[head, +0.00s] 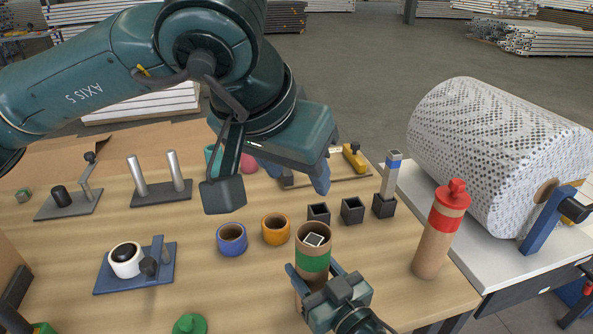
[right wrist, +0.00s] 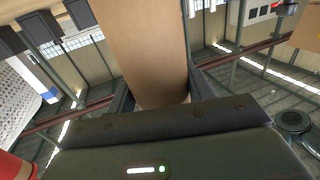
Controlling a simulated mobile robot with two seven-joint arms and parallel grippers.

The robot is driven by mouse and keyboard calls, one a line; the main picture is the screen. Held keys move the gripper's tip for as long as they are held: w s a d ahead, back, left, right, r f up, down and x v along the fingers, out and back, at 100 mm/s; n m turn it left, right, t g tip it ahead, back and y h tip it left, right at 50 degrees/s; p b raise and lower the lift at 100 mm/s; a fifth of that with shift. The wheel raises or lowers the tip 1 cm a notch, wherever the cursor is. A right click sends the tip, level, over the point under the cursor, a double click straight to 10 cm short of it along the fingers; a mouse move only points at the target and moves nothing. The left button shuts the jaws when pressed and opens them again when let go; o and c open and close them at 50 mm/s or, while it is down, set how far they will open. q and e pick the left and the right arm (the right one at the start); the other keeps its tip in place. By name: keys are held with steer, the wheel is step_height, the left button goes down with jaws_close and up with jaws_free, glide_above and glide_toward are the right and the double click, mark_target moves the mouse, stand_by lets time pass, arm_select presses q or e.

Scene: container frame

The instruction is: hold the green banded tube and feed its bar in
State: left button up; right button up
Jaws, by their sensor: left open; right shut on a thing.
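The green banded tube (head: 313,262) is brown cardboard with a green band below its open top, and it stands upright at the table's front. A pale-edged square end, which looks like a bar (head: 314,240), shows inside its mouth; how deep it reaches is hidden. My right gripper (head: 314,275) is shut around the tube below the band. In the right wrist view the brown tube wall (right wrist: 145,45) sits between its fingers. My left gripper (head: 270,188) is open and empty, above and behind the tube, apart from it.
A red-capped tube (head: 436,236) stands at right. A blue-banded bar (head: 390,178) stands in one black socket (head: 384,206); two more sockets are beside it. A green cap (head: 190,324) is at front.

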steer(key=o, duration=1.2)
